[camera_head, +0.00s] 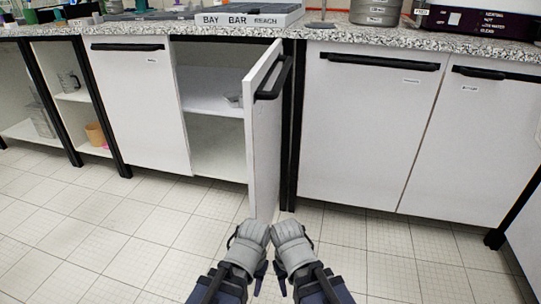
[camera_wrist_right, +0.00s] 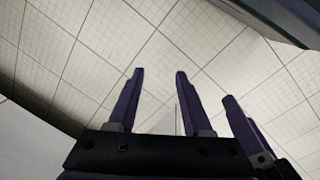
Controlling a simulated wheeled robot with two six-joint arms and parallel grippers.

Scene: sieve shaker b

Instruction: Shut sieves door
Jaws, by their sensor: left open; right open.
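A white cabinet door (camera_head: 264,140) stands wide open in the head view, swung out from the right side of an open compartment. Its black handle (camera_head: 272,80) is on the face turned to the right. No label is readable on it. The compartment holds a white shelf (camera_head: 208,104) with a small grey object at its right, partly hidden by the door. My left gripper (camera_head: 228,288) and my right gripper (camera_head: 312,288) are low in front of the door, close together, apart from it. Both are open and empty. The right gripper's fingers show over floor in the wrist view (camera_wrist_right: 155,85).
Shut white doors stand left (camera_head: 135,100) and right (camera_head: 365,125) of the open compartment. A speckled worktop (camera_head: 340,32) above carries a tray (camera_head: 250,18) and steel sieves (camera_head: 376,12). Open shelves (camera_head: 72,97) are at far left. The tiled floor (camera_head: 130,225) is clear.

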